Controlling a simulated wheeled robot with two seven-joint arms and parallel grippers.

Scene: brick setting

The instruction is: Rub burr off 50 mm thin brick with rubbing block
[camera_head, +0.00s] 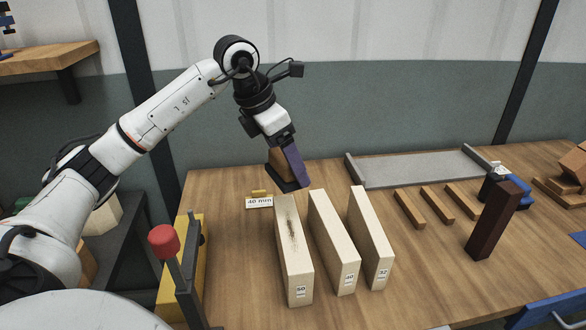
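The pale thin brick labelled 50 (299,265) stands on edge at the left of a row of three, with a dark rough streak along its top face, the burr (291,232). My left gripper (288,160) is above and behind this brick's far end. It appears shut on the rubbing block (281,166), which has a brown wooden body and a dark underside. A purple finger-like piece covers part of the block. The block looks apart from the brick's streak. My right gripper is not in view.
Bricks labelled 40 (345,270) and 32 (381,255) stand close right of it. A "40 mm" sign (259,202) is behind. A red-knobbed yellow fixture (190,262) is left; a dark brown block (493,222), wooden strips (437,205) and grey tray (420,168) are right.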

